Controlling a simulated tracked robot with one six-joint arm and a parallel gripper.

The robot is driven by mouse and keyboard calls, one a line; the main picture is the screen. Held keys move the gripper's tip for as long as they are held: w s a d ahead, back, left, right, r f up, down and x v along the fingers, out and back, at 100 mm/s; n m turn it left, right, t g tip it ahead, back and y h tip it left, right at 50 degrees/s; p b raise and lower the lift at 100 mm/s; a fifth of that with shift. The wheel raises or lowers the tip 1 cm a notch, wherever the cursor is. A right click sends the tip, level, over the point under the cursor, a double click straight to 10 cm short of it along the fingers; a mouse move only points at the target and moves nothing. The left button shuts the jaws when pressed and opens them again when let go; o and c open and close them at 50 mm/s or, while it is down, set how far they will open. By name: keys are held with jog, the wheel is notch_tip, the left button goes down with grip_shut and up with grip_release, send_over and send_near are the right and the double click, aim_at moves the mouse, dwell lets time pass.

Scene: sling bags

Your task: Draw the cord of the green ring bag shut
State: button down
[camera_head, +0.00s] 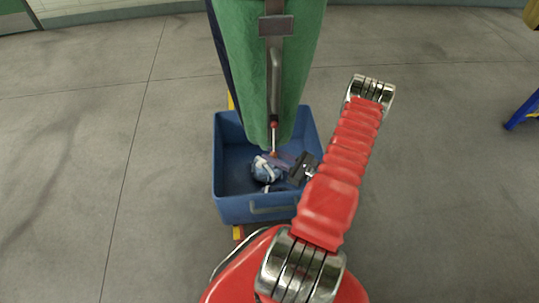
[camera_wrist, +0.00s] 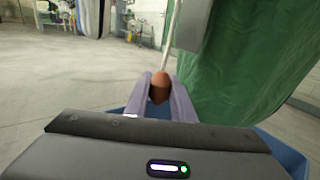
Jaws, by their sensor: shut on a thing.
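The green bag (camera_head: 235,60) hangs at the top centre in the head view, above a blue bin. It also fills the upper right of the wrist view (camera_wrist: 235,70). A pale cord (camera_wrist: 172,30) comes down beside the bag and ends in a brown-orange bead (camera_wrist: 160,87). My gripper (camera_wrist: 159,92) is shut on this bead, one purple finger on each side. In the head view my gripper (camera_head: 277,158) is just below the bag's lower end, over the bin. No ring on the bag can be made out.
A blue stand leg (camera_head: 524,110) is at the right edge.

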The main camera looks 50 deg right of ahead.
jog(key=shift+a+f, duration=0.1)
jog(key=shift+f, duration=0.2)
jog(key=c, duration=1.8)
grip_release()
jog(key=shift+c, duration=0.2)
jog(key=shift+o, duration=0.2)
jog(key=shift+s+r, duration=0.1)
jog(key=v, duration=1.3)
jog(key=shift+s, duration=0.3)
jog(key=shift+f, duration=0.2)
